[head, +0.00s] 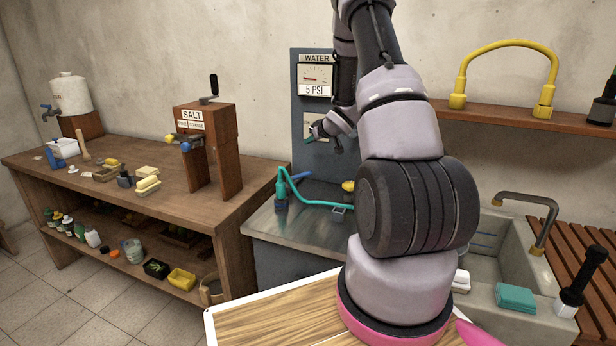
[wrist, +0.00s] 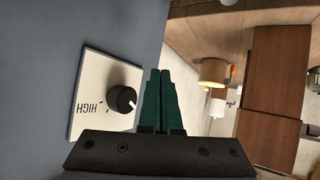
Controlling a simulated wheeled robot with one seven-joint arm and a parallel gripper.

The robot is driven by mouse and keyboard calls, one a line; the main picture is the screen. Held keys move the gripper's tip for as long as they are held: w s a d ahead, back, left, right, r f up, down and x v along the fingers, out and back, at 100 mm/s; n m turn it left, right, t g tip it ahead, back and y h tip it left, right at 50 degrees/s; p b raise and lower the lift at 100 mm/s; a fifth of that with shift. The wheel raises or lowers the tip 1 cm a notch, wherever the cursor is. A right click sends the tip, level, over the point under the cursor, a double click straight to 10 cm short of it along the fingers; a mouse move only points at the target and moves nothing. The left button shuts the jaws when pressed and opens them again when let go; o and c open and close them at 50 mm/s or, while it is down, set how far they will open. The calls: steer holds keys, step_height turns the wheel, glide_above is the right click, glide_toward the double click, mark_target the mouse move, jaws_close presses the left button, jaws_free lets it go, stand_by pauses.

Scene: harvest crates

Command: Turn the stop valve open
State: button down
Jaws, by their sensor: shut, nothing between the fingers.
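My gripper (head: 311,138) is shut and empty in front of the blue-grey panel (head: 308,65). Its green fingers also show, tips together, in the wrist view (wrist: 160,74). Just left of them there is a black round knob (wrist: 123,99) with a white mark, on a pale plate (wrist: 90,90) lettered HIGH. The fingers look close to the knob, but I cannot tell whether they touch it. A water gauge (head: 314,75) above reads 5 PSI. A small yellow fitting (head: 348,186) shows low by the panel, partly behind my arm; I cannot tell if it is the stop valve.
A teal hose (head: 318,203) lies on the metal counter (head: 278,228) below the panel. A sink (head: 510,240) with a tap (head: 541,222) is at right. A wooden workbench (head: 110,190) with a salt dispenser (head: 207,125) stands left. My arm hides much of the middle.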

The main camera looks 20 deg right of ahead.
mark_target(300, 176)
steer(key=s+a+f+m+g+h, duration=0.4)
steer(key=s+f+m, duration=0.3)
steer(key=s+m, duration=0.7)
steer(key=w+d+f+m, duration=0.1)
steer(key=w+f, duration=0.1)
steer(key=w, duration=0.1)
steer(key=w+d+f+m, duration=0.1)
steer(key=w+f, duration=0.2)
steer(key=w+d+f+h, duration=0.1)
steer(key=w+f, duration=0.1)
steer(key=w, duration=0.1)
steer(key=shift+d+f+m, duration=0.2)
steer(key=shift+m, duration=0.2)
steer(key=shift+w+a+r, duration=0.15)
steer(key=shift+w+a, duration=0.05)
steer(key=shift+w, duration=0.45)
steer(key=shift+w+a+r, duration=0.15)
steer(key=shift+w, duration=0.45)
steer(key=shift+w+r, duration=0.1)
steer(key=shift+w, duration=0.6)
steer(key=shift+w, duration=0.1)
